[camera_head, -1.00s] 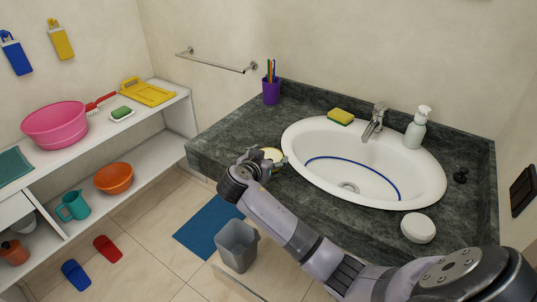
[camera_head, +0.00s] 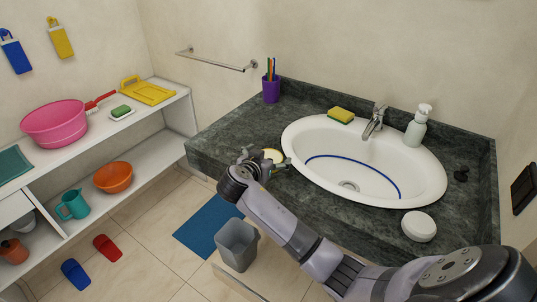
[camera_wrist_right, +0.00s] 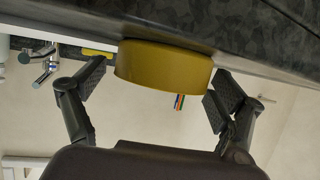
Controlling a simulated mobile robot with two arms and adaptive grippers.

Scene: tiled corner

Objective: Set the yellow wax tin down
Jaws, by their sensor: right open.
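The yellow wax tin (camera_head: 273,155) sits at the front left edge of the dark stone counter (camera_head: 222,146), left of the basin. It is round, with a pale top in the head view. The right wrist view, which is upside down, shows its yellow side (camera_wrist_right: 163,66) against the counter surface. My right gripper (camera_head: 266,163) is open around the tin. In the right wrist view its two fingers stand on either side of the tin, with a gap at least on the right. My left gripper is not in view.
A white basin (camera_head: 318,138) with a tap (camera_head: 374,122) fills the counter's middle. A purple cup (camera_head: 271,91) with brushes stands behind the tin, and a round white container (camera_head: 419,226) lies at right. A grey bin (camera_head: 237,246) stands on the floor below.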

